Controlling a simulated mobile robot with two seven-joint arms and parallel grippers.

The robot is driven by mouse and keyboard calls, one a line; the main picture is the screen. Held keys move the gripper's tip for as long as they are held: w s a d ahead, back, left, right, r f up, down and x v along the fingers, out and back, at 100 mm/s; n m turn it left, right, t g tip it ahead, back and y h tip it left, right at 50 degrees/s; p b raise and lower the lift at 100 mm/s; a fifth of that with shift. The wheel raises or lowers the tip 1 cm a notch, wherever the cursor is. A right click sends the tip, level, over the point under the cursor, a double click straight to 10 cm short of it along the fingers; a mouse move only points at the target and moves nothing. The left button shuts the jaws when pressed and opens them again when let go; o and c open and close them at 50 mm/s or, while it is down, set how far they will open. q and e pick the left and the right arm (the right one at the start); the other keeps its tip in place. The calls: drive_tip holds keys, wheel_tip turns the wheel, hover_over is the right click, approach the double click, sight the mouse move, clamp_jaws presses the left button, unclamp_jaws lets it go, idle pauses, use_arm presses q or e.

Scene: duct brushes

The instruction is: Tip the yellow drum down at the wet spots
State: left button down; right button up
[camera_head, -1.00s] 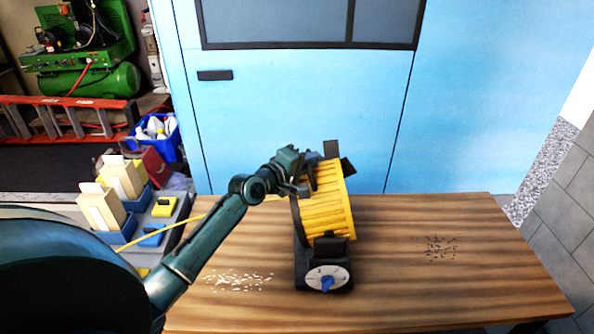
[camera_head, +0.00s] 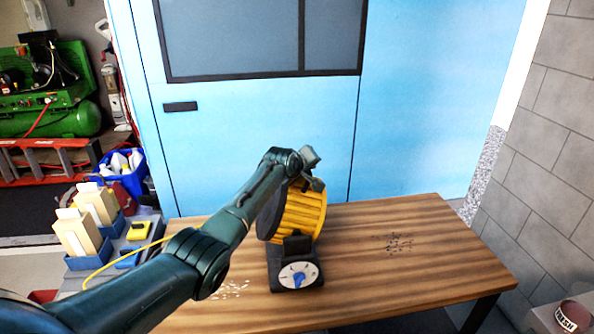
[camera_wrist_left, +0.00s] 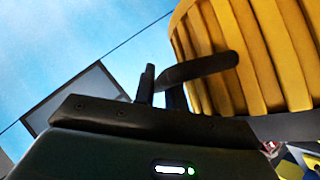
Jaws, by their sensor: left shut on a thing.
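The yellow ribbed drum (camera_head: 304,211) sits in a black base (camera_head: 277,268) on the wooden table, its dark round face toward the left. The base has a white dial with a blue knob (camera_head: 298,279) at its front. My left gripper (camera_head: 311,182) is at the drum's upper edge, shut on a dark handle-like part; the left wrist view shows this dark bar (camera_wrist_left: 197,70) by the fingers, with the yellow ribs (camera_wrist_left: 255,50) close by. White specks (camera_head: 230,290) lie left of the base, partly behind my arm. Dark specks (camera_head: 393,244) lie to the right. My right gripper is out of view.
The wooden table (camera_head: 430,270) is clear right of the drum apart from the dark specks. A yellow cable (camera_head: 125,258) runs left behind my arm. Blue bins with boxes (camera_head: 80,235) stand at the left. A blue door wall (camera_head: 250,130) is behind the table.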

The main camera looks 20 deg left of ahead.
use_arm(q)
drive_tip(key=shift+w+d+f+m+g+y+b, duration=0.15)
drive_tip(key=shift+w+d+f+y+b, duration=0.1)
drive_tip(key=shift+d, duration=0.2)
drive_tip(key=shift+w+d+f+m+g+y+b, duration=0.1)
drive_tip(key=shift+w+d+m+g+y, duration=0.1)
drive_tip(key=shift+d, duration=0.25)
drive_tip(key=c, duration=1.7)
unclamp_jaws()
drive_tip(key=shift+w, duration=0.1)
drive_tip(key=shift+p+v, duration=0.65)
drive_tip(key=shift+v, duration=0.15)
drive_tip(key=p+v, duration=0.1)
drive_tip(key=v, duration=1)
drive_tip(key=shift+s+r, duration=0.15)
drive_tip(key=shift+s, duration=0.1)
